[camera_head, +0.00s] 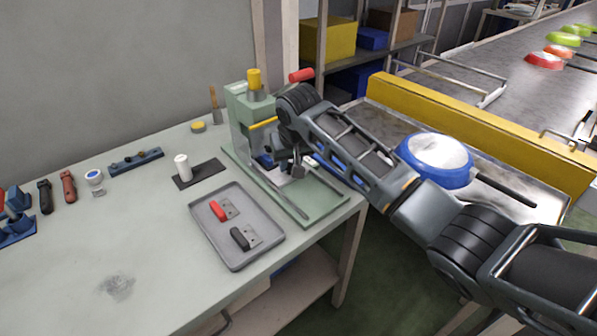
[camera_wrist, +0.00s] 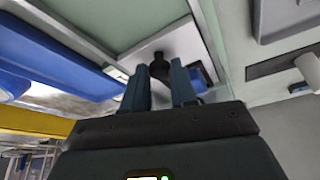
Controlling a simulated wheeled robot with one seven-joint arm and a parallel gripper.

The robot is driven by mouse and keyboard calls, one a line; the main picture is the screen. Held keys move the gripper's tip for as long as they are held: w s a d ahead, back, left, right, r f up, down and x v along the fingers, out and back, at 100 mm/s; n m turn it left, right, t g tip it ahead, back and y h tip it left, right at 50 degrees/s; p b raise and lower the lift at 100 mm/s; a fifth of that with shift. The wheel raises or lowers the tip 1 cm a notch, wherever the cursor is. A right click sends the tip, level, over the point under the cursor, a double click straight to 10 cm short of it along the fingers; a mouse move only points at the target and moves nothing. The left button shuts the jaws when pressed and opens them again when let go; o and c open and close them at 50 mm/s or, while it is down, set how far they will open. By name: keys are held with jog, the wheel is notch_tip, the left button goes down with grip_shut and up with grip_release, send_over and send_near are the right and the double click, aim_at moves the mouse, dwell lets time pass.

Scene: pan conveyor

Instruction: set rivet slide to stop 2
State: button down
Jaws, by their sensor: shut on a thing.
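The green rivet press (camera_head: 240,115) stands at the back right of the bench, on a green base with raised edges. A pale grey slide plate (camera_wrist: 185,42) lies on the base in the wrist view, with a small black knob (camera_wrist: 159,68) on it. My gripper (camera_head: 294,174) reaches down over the base in front of the press. In the wrist view my gripper (camera_wrist: 162,74) has its two fingers shut on the black knob. My arm and hand hide much of the slide in the head view. I cannot read any stop numbers.
A grey tray (camera_head: 203,232) with a red-handled and a black-handled part lies left of the press. A white cylinder (camera_head: 182,165) stands on a dark mat. A blue pan (camera_head: 434,160) lies right of my arm, by a yellow rail (camera_head: 470,125).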

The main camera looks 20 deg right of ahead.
jog(key=shift+w, duration=0.6)
jog(key=c, duration=0.9)
grip_release()
jog(key=shift+a, duration=0.1)
jog(key=shift+s+r, duration=0.1)
jog(key=v, duration=0.7)
jog(key=shift+r, duration=0.3)
jog(key=shift+s, duration=0.1)
